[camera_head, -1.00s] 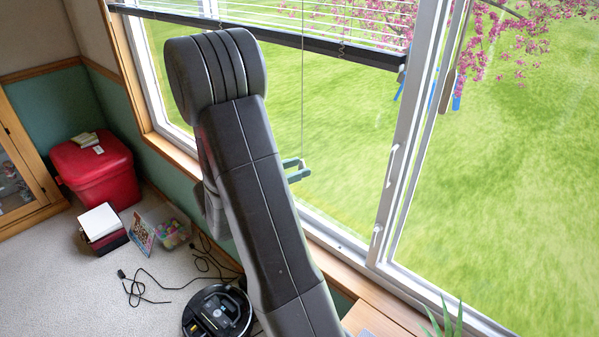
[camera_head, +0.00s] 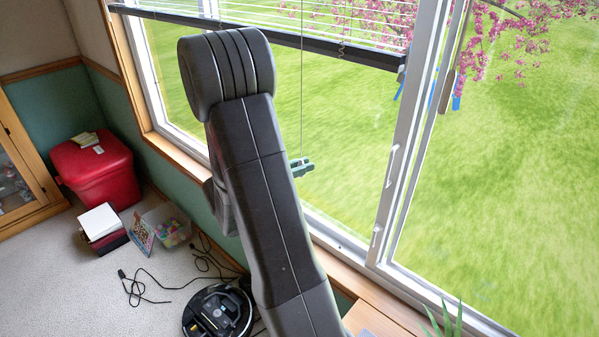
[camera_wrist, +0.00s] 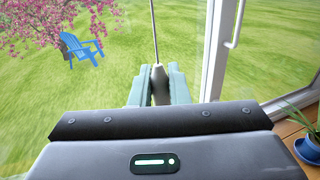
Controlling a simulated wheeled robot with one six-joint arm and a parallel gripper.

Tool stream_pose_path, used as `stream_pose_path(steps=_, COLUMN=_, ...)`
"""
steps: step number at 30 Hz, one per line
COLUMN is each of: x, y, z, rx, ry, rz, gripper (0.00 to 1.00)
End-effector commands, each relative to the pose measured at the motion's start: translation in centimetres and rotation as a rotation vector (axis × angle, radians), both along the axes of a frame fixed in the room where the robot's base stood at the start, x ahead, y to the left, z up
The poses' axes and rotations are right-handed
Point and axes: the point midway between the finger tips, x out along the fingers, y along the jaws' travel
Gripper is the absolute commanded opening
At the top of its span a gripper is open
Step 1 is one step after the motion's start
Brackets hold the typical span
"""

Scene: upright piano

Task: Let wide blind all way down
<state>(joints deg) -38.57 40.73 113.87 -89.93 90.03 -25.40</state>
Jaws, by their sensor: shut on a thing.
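The wide blind (camera_head: 260,28) hangs across the top of the large window, its dark bottom rail (camera_head: 330,46) near the upper part of the glass. Thin light slats show above the rail. A thin pull cord (camera_head: 302,90) hangs from the blind in front of the glass. My gripper (camera_head: 302,167) is at the cord's lower end, partly hidden behind my arm. In the wrist view the cord (camera_wrist: 155,40) runs down to a tassel (camera_wrist: 159,85) between the green fingers of my gripper (camera_wrist: 159,88), which are shut on it.
A wooden sill (camera_head: 330,245) runs below the window. A red bin (camera_head: 95,170), a clear box (camera_head: 168,225), a robot vacuum (camera_head: 218,312) and a black cable (camera_head: 140,290) are on the carpet at left. A potted plant (camera_wrist: 308,148) stands at the wrist view's right.

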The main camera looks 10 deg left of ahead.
Motion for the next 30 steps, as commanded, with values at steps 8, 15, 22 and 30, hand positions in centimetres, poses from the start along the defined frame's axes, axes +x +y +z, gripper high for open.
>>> stream_pose_path(steps=8, x=1.2, y=1.8, z=-0.3, rx=0.0, ry=0.0, rz=0.0, gripper=0.0)
stream_pose_path(steps=15, x=2.2, y=3.4, z=-0.6, rx=0.0, ry=0.001, rz=0.001, gripper=0.0)
stream_pose_path(steps=22, x=2.7, y=4.1, z=-0.7, rx=0.001, ry=0.002, rz=0.001, gripper=0.0)
stream_pose_path(steps=30, x=2.7, y=4.1, z=-0.5, rx=0.001, ry=0.002, rz=0.001, gripper=0.0)
